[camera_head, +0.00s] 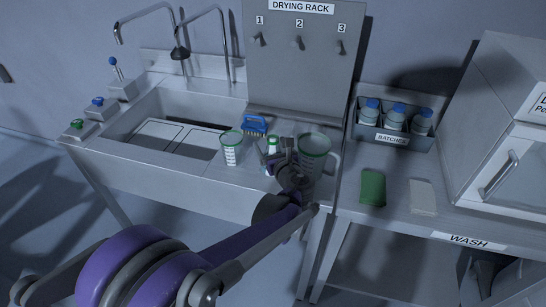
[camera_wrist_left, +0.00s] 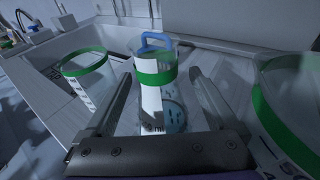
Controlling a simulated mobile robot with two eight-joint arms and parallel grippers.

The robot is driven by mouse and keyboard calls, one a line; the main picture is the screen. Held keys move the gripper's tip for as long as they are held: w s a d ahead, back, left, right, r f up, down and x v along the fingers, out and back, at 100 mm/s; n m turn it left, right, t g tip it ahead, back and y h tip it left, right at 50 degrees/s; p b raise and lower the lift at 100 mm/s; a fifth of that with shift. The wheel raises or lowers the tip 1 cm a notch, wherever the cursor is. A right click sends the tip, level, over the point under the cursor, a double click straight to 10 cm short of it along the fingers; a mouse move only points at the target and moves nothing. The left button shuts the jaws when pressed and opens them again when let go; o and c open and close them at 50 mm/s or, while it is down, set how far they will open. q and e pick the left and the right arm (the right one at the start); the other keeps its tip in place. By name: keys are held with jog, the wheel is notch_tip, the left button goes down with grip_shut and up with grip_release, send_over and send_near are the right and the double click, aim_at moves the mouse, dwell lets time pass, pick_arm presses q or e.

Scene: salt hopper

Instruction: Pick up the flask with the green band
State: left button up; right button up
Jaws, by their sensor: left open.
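The flask with the green band (camera_wrist_left: 154,78) is clear with a white label and stands upright on the counter. In the wrist view it is between the two fingers of my left gripper (camera_wrist_left: 162,90), with a gap showing beside it. In the head view the flask (camera_head: 271,145) is partly hidden behind my left gripper (camera_head: 279,160), which is open. My right gripper is in neither view.
A green-rimmed beaker (camera_head: 232,150) stands close on the left and a larger green-rimmed beaker (camera_head: 316,142) on the right. A blue brush (camera_head: 254,123) lies behind.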

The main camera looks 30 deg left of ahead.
pick_arm(q)
jog(key=shift+w+a+f, duration=0.15)
jog(key=shift+w+a, duration=0.3)
grip_shut()
